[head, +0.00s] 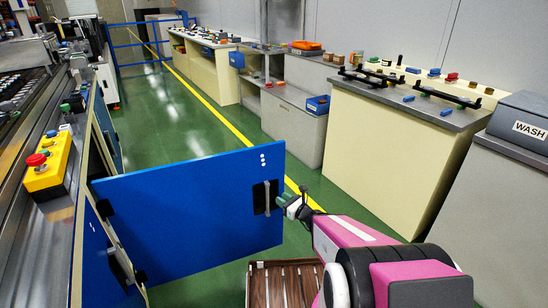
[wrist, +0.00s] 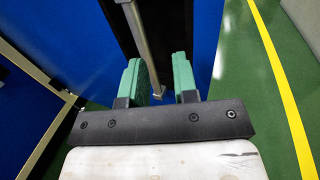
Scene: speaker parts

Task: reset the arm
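My gripper (head: 281,201) is just right of the handle (head: 267,197) of an open blue door (head: 190,215). In the wrist view, the green fingers of my gripper (wrist: 159,78) stand apart with a gap, and neither looks closed on anything. The metal handle (wrist: 143,40) runs down in front of that gap, over a black recess in the blue door (wrist: 204,40). I cannot tell whether the handle's lower end reaches between the fingertips. My pink arm comes in from the lower right in the head view.
The door stands out from the machine on the left into the green aisle (head: 210,130). A yellow control box with a red button (head: 48,168) sits on the machine. Cream cabinets and counters (head: 390,140) line the right side. Free floor lies beyond the door.

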